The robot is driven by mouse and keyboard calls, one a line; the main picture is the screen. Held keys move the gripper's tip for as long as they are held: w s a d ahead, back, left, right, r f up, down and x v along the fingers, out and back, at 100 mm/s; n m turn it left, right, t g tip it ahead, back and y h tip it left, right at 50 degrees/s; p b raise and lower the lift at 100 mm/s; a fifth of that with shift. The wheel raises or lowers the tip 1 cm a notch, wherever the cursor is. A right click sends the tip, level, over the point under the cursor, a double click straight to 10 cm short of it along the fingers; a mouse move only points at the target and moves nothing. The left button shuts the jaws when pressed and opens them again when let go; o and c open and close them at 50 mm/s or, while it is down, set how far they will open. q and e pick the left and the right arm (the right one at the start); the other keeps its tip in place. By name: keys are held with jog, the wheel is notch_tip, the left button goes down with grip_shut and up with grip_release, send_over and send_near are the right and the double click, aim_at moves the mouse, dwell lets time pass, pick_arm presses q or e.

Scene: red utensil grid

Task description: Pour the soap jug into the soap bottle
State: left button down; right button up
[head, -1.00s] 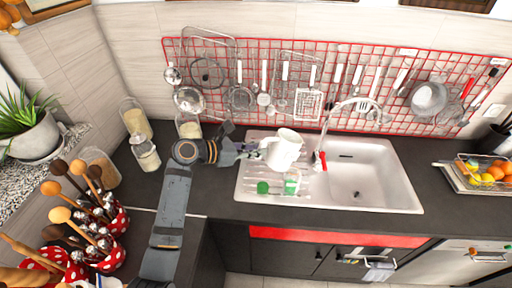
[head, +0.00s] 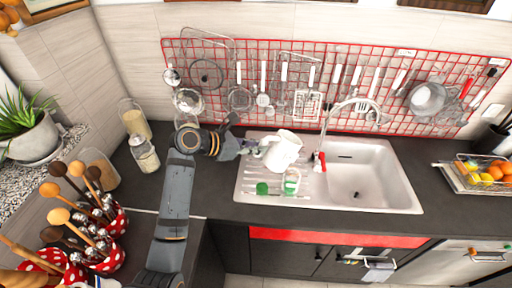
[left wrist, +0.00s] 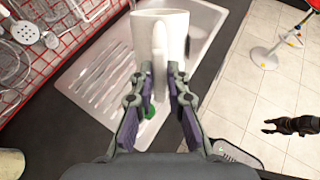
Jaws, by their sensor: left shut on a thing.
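The white soap jug (head: 284,152) hangs over the drainboard side of the sink, tilted with its top leaning to the right. My left gripper (head: 258,151) is shut on the jug's handle from the left. In the left wrist view the jug (left wrist: 172,28) is between and beyond the fingertips (left wrist: 158,78). The soap bottle (head: 291,184), clear with green on it, stands on the drainboard just below the jug, close to it in the picture. Whether liquid is flowing cannot be told.
A small green thing (head: 262,188) lies on the drainboard left of the bottle. The sink basin (head: 365,185) and the red-handled tap (head: 319,158) are to the right. A red utensil grid (head: 225,100) hangs behind. Glass jars (head: 145,155) stand at the left.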

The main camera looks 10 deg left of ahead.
pick_arm(q)
jog(key=shift+r, duration=0.2)
jog(key=shift+w+d+r+y, duration=0.1)
jog(key=shift+d+r+y, duration=0.05)
jog(key=shift+r+y, duration=0.15)
jog(key=shift+w+d+r+g+y, duration=0.1)
jog(key=shift+d+g+y, duration=0.1)
jog(key=shift+g+y, duration=0.15)
jog(key=shift+a, duration=0.1)
jog(key=shift+w+d+r+g+y, duration=0.15)
jog(key=shift+d+r+g+y, duration=0.1)
jog(key=shift+r, duration=0.15)
jog(key=shift+w+d+r+y, duration=0.1)
jog(key=shift+d+y, duration=0.1)
jog(key=shift+y, duration=0.1)
jog(key=shift+a, duration=0.15)
